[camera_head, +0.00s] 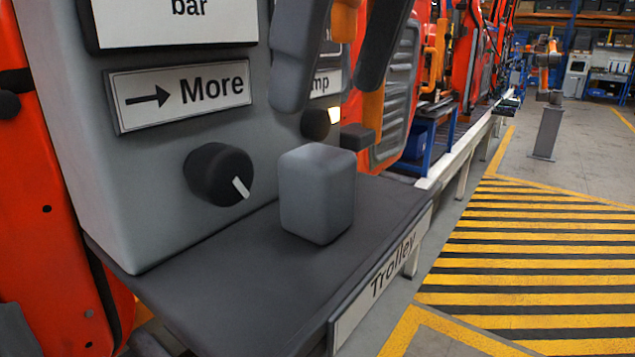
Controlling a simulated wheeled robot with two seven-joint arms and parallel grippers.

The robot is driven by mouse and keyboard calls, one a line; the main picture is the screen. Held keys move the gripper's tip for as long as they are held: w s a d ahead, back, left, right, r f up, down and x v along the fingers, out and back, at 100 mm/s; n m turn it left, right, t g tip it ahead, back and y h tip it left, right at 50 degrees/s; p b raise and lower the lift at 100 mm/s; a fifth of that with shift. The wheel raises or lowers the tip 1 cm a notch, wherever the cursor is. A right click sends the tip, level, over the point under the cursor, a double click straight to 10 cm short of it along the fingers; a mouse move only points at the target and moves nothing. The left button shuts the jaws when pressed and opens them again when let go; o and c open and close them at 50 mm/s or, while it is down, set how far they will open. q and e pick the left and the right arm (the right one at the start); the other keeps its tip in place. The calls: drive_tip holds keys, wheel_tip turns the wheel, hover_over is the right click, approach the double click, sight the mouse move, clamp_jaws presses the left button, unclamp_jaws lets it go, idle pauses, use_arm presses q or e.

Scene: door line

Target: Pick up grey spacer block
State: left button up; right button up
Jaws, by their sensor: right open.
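The grey spacer block (317,195), with rounded edges, stands upright on the dark trolley shelf (240,285), near its front edge. My right gripper (328,97) comes down from the top of the view, its two dark grey fingers spread apart with nothing between them. Its fingertips appear above the block and apart from it. The exact depth between fingers and block is hard to tell. My left gripper does not show.
A grey panel with a "More" sign (180,95) and a black knob (219,175) rises behind the shelf, left of the block. A small dark block-like part (357,137) shows behind the block. A "Trolley" label (383,275) lines the shelf edge. Striped floor (540,260) lies clear at right.

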sight(320, 152)
drive_tip(key=x, duration=0.3)
drive_tip(key=shift+w+f, duration=0.2)
drive_tip(key=shift+w, duration=0.2)
drive_tip(key=shift+s+a+f, duration=0.1)
drive_tip(key=shift+f, duration=0.35)
drive_tip(key=x, duration=0.5)
drive_tip(key=shift+f, duration=0.15)
drive_tip(key=c, duration=1.1)
